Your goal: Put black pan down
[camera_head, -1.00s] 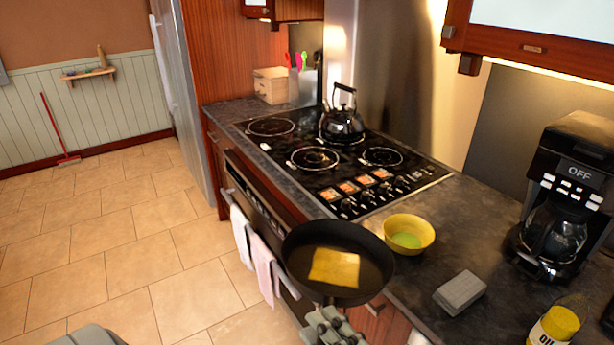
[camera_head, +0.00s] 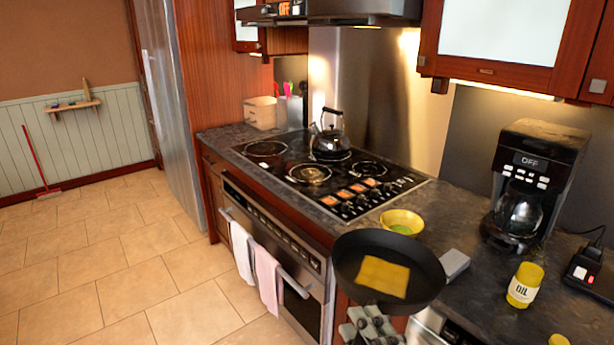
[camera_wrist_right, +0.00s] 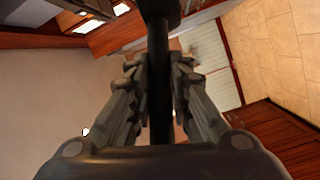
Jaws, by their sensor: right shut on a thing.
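The black pan (camera_head: 350,262) is in the head view at the lower middle, with a flat yellow square (camera_head: 382,277) lying in it. The pan is held up in front of the counter edge and overlaps the counter in the picture. My right gripper (camera_head: 372,325) is below the pan at the bottom of the head view. In the right wrist view its fingers (camera_wrist_right: 158,85) are shut on the dark pan handle (camera_wrist_right: 159,60), which runs between them. The black stove top (camera_head: 325,178) is beyond the pan to the upper left. My left gripper is not in view.
A kettle (camera_head: 330,140) stands on the stove's back part. A yellow bowl (camera_head: 402,220) is just behind the pan. A grey block (camera_head: 455,263) lies right of it. A coffee maker (camera_head: 532,180) and oil bottle (camera_head: 525,285) stand right. Front burners look clear.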

